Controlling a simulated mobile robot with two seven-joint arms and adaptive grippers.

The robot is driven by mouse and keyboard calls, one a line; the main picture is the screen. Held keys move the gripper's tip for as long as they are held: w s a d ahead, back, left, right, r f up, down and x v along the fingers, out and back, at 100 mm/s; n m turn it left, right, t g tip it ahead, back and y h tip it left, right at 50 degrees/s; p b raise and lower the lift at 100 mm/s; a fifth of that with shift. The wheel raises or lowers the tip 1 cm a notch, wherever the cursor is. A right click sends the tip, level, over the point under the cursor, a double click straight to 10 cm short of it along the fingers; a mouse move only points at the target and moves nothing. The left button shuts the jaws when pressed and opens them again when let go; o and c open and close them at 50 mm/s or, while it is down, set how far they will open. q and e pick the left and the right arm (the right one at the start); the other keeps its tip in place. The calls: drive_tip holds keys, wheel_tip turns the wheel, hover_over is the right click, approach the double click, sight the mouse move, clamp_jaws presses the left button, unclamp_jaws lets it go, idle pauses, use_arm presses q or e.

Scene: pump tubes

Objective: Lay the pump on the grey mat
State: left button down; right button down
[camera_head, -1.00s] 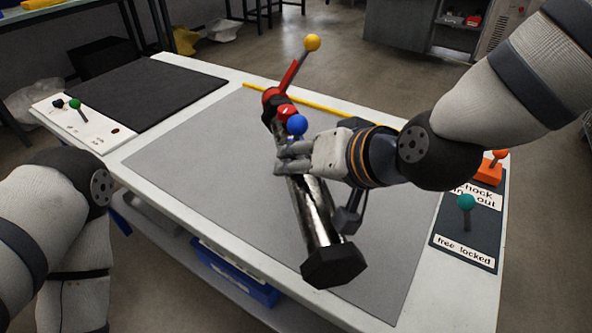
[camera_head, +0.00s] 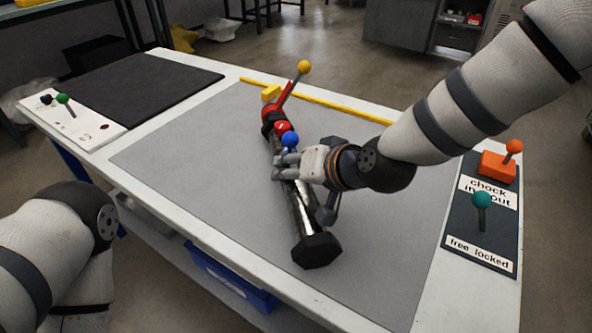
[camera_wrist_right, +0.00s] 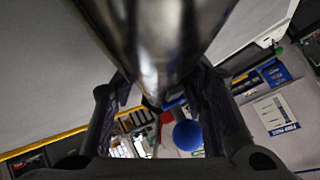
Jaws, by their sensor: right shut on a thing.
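The pump (camera_head: 302,208) is a shiny metal tube with a black six-sided end cap, a black and red head, a red handle with a yellow ball, and red and blue balls. My right gripper (camera_head: 283,166) is shut around the middle of the tube. The pump slants over the grey mat (camera_head: 190,170), cap toward the front; I cannot tell whether it touches the mat. In the right wrist view the tube (camera_wrist_right: 160,40) passes between the fingers, with the blue ball (camera_wrist_right: 187,135) below. My left arm shows at the left, but its gripper is out of view.
A black mat (camera_head: 140,85) and white lever panel (camera_head: 75,125) are at the left. A dark panel (camera_head: 465,225) with teal and orange levers is at the right.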

drive_tip(key=shift+w, duration=0.1)
drive_tip(key=c, duration=0.9)
unclamp_jaws()
drive_tip(key=shift+c, duration=0.2)
drive_tip(key=shift+s+d+r, duration=0.15)
drive_tip(key=shift+s+r, duration=0.1)
drive_tip(key=shift+r, duration=0.1)
use_arm(q)
drive_tip(key=w+r+t+p, duration=0.1)
drive_tip(key=w+r+p, duration=0.1)
drive_tip(key=shift+w+r, duration=0.3)
drive_tip(key=shift+r, duration=0.1)
use_arm(e)
drive_tip(key=v, duration=1.1)
drive_tip(key=shift+s, duration=0.2)
use_arm(q)
drive_tip(key=shift+s, duration=0.1)
use_arm(e)
drive_tip(key=shift+d+f, duration=0.1)
